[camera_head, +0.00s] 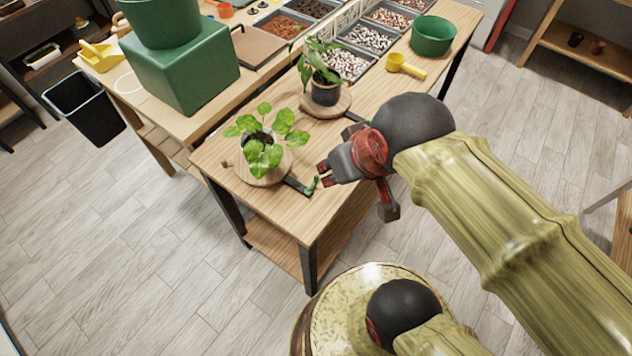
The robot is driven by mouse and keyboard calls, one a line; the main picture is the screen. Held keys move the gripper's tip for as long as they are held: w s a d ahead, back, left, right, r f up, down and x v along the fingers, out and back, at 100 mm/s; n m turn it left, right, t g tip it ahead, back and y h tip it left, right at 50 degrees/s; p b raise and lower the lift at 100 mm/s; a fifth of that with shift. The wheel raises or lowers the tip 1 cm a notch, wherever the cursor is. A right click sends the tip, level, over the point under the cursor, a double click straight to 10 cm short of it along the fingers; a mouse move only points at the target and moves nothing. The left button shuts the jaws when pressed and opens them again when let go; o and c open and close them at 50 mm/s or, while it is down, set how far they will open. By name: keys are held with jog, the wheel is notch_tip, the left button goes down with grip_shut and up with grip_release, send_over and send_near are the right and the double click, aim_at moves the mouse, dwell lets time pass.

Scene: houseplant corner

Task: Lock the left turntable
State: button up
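The left turntable (272,179) is a round wooden disc near the front left of the table and carries a leafy potted plant (262,150). A dark bar (295,184) reaches out from its right side and ends in a small green handle (312,186). My gripper (321,175) is just right of the green handle, its fingertips pointing left, with a small gap between them. It looks open and empty. I cannot tell whether a fingertip touches the handle. How the bar meets the disc is not clear.
Behind is a second turntable (343,106) with a dark-potted plant (325,88); its dark lever (354,118) is partly hidden by my gripper. A yellow scoop (402,66), green bowl (433,36) and pebble trays stand farther back. A green box (183,72) stands left. The front table corner is clear.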

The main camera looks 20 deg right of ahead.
jog(key=shift+r+p, duration=0.2)
jog(key=shift+p, duration=0.3)
jog(key=shift+c, duration=1.2)
jog(key=shift+w+f+g+p, duration=0.15)
jog(key=shift+f+g+p, duration=0.25)
jog(key=shift+c, duration=0.6)
jog(key=w+f+g+p, duration=0.1)
jog(key=w+p, duration=0.1)
jog(key=w, duration=0.1)
jog(key=w+g+p, duration=0.1)
jog(key=w, duration=0.2)
jog(key=w+f+g+p, duration=0.1)
jog(key=w+g+p, duration=0.1)
jog(key=w, duration=0.1)
jog(key=shift+d+f+p, duration=0.1)
jog(key=shift+f+p, duration=0.2)
grip_shut()
jog(key=w+f+g+p, duration=0.1)
jog(key=w+f+p, duration=0.1)
jog(key=w, duration=0.4)
jog(key=w+f+g+p, duration=0.1)
jog(key=w+f+g, duration=0.1)
jog(key=w, duration=0.5)
jog(key=shift+d+f+n+g+p, duration=0.15)
jog(key=shift+f+n+g+p, duration=0.2)
jog(key=shift+f, duration=0.55)
